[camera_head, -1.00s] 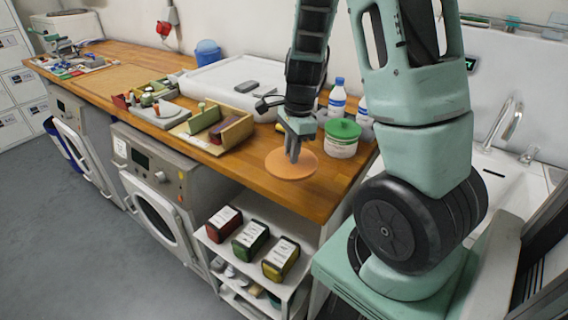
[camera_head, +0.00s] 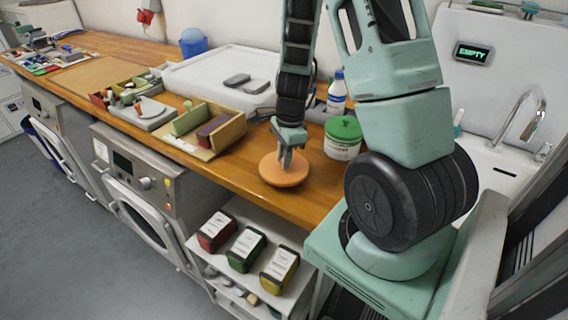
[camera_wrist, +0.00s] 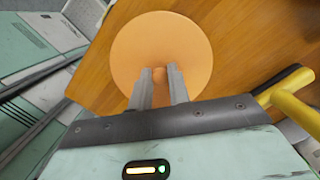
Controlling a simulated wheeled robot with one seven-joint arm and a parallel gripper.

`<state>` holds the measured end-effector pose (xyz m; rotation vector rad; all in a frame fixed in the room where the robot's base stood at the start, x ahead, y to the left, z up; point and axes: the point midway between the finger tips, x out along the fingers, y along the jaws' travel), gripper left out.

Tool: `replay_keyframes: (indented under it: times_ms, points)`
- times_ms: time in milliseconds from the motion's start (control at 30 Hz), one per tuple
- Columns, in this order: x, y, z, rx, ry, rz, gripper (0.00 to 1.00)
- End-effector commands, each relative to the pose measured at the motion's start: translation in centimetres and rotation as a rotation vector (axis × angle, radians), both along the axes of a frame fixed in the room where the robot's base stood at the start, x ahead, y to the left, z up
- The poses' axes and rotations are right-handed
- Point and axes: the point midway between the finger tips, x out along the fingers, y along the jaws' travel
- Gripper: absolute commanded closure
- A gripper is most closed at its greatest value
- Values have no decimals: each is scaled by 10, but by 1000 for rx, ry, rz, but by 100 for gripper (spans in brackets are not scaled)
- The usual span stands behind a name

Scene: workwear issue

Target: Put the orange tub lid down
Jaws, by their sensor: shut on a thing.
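The orange tub lid (camera_head: 284,174) is a flat round disc at the front edge of the wooden counter. My gripper (camera_head: 287,157) points down at it and is shut on the small knob at its middle. In the wrist view the lid (camera_wrist: 160,32) lies face-on beyond the two fingers (camera_wrist: 159,78), with the knob between their tips. The lid looks level and very near the counter top. I cannot tell whether its underside, which is hidden, touches the wood.
A white tub with a green lid (camera_head: 343,138) stands right of the orange lid, with a bottle (camera_head: 337,92) behind. An open wooden box (camera_head: 213,132) is to the left. Bare counter (camera_head: 245,177) lies between. Red, green and yellow packs (camera_head: 279,268) sit on the shelf below.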

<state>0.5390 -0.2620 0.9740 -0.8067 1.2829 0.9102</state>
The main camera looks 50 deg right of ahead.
Motion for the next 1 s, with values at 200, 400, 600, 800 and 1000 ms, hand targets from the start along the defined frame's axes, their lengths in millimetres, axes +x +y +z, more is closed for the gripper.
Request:
replay_keyframes:
  times_ms: [200, 400, 600, 800, 1000]
  points:
    - [0, 0, -24, 0, 1, -1, 100]
    - [0, 0, -24, -1, 0, 0, 100]
    - [0, 0, -27, 0, 0, 0, 76]
    - [0, 0, -27, 0, 0, 0, 60]
    - [0, 0, -23, 0, 0, 0, 60]
